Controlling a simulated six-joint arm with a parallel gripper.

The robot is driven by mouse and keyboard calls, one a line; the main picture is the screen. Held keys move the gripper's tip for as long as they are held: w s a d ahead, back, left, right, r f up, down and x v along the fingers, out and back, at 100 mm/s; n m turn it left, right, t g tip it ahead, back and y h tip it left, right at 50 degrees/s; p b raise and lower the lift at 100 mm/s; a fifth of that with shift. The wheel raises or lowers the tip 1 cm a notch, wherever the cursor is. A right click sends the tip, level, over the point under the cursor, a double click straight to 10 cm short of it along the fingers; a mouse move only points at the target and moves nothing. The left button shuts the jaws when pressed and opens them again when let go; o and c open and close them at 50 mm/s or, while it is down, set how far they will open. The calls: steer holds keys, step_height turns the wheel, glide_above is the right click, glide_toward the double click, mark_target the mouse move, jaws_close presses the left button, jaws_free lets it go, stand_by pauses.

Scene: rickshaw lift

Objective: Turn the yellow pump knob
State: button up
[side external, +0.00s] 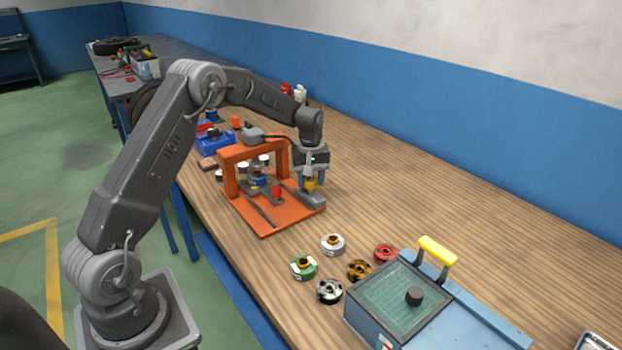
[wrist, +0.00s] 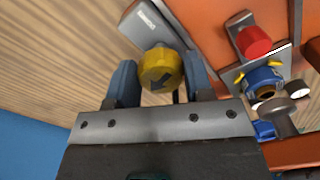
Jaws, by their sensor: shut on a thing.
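The yellow pump knob (wrist: 160,70) with a dark arrow on its face sits between the two blue fingers of my gripper (wrist: 160,82) in the wrist view. My gripper is shut on it, one finger on each side. The knob stands over a grey block (wrist: 150,27) with a small label. The lower part of the knob is hidden.
A red knob (wrist: 254,42) and a blue part with yellow tabs (wrist: 263,79) are close to the right. Several round coloured parts, one of them green (side external: 304,268), lie in front. A blue box with a glass lid (side external: 398,297) stands at front right.

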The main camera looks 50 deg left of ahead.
steer(key=m, duration=0.5)
steer(key=shift+a+m, duration=0.1)
steer(key=shift+m, duration=0.3)
steer(key=m, duration=0.5)
steer(key=shift+s+a, duration=0.1)
steer(key=m, duration=0.5)
steer(key=shift+a+m, duration=0.1)
steer(key=shift+m, duration=2.5)
steer(key=shift+a, duration=0.1)
steer(key=o, duration=0.9)
step_height(320, 180, up, 14)
steer(key=shift+f, duration=0.1)
